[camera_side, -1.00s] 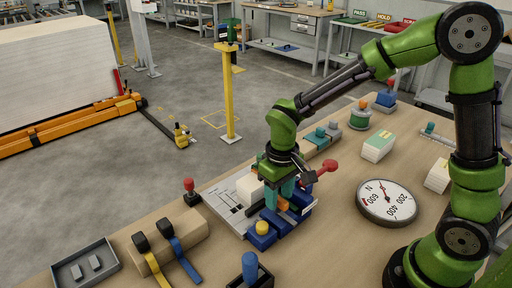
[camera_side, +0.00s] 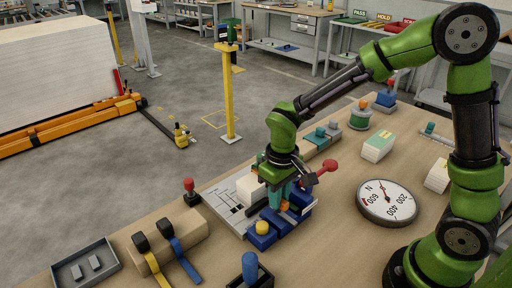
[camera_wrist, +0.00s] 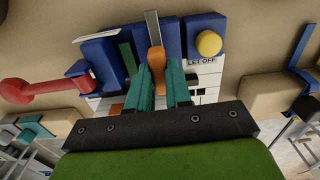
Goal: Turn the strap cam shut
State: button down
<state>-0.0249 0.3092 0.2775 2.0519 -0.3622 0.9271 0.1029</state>
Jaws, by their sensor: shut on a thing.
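My gripper (camera_wrist: 160,88), with teal fingers, is shut on an orange lever (camera_wrist: 156,60) on a blue fixture (camera_wrist: 202,25). A grey strip (camera_wrist: 153,28) extends beyond the lever, which I take to be the strap cam. In the side view my gripper (camera_side: 281,205) points down over the blue fixture (camera_side: 263,236), and its fingers hide most of the lever. A yellow round button (camera_wrist: 208,43) sits on the fixture beside a partly covered label reading "LET OFF" (camera_wrist: 201,61). I cannot tell the cam's exact angle.
A red-knobbed lever (camera_side: 327,166) projects beside my gripper. A round dial gauge (camera_side: 388,203) lies to the right. At the left, a tan block (camera_side: 184,240) carries yellow and blue straps. A grey tray (camera_side: 84,266) and a red knob (camera_side: 188,186) stand near the table edge.

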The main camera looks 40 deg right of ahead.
jog(key=n, duration=0.8)
jog(key=shift+n, duration=0.3)
jog(key=n, duration=0.4)
jog(key=shift+n, duration=2.5)
jog(key=c, duration=1)
grip_release()
jog(key=shift+c, duration=0.2)
notch_tip(320, 180, up, 17)
